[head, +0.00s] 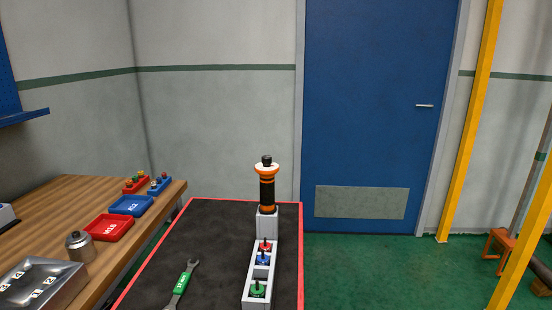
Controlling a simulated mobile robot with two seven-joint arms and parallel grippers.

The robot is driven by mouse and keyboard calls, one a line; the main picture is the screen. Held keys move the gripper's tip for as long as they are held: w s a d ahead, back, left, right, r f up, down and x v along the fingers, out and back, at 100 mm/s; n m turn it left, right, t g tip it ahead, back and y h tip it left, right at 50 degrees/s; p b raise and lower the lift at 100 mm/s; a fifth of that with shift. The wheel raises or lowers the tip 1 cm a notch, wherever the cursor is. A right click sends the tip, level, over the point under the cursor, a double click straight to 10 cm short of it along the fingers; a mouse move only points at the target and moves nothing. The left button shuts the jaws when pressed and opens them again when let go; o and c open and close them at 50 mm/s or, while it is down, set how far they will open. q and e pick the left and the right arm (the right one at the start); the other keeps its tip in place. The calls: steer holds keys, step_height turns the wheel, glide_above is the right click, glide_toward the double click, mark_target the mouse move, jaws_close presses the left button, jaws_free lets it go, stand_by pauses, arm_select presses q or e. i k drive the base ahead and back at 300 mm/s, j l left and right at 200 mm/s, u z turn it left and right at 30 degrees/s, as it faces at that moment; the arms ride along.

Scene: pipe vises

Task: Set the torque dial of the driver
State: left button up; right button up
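The driver (267,192) stands upright at the far end of the black-topped bench, with an orange and black body, an orange flared collar and a black knob on top. Its lower end sits in a grey block holder. The torque dial's marks are too small to read from here. Neither of my grippers shows in the head view.
A grey rack (257,301) in front of the driver holds red, blue and green knobbed pieces. A green-handled wrench (181,284) lies to the left on the black mat (215,240). A wooden bench (60,212) with red tray (109,228) and blue tray (131,206) stands left.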

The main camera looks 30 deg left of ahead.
mark_target(267, 160)
steer(key=i+l+z, duration=0.1)
steer(key=l, duration=0.25)
steer(key=i+l+z, duration=0.1)
steer(key=l, duration=0.2)
steer(key=i+l+z, duration=0.3)
steer(key=i+l, duration=0.25)
steer(key=i, duration=0.15)
steer(key=i+l+u, duration=0.1)
steer(key=i+u, duration=0.25)
steer(key=i+l+u, duration=0.3)
steer(key=i, duration=0.25)
steer(key=i+u, duration=0.15)
steer(key=u, duration=0.25)
steer(key=i+u, duration=0.15)
steer(key=u, duration=0.2)
steer(key=i+l+u, duration=0.1)
steer(key=u, duration=0.3)
steer(key=i+u, duration=0.1)
steer(key=u, duration=0.4)
steer(key=i+u, duration=0.15)
steer(key=u, duration=0.3)
steer(key=l+u, duration=0.15)
steer(key=u, duration=0.35)
steer(key=i+l+u, duration=0.15)
steer(key=u, duration=0.3)
steer(key=l+u, duration=0.15)
steer(key=u, duration=0.35)
steer(key=i+l, duration=0.05)
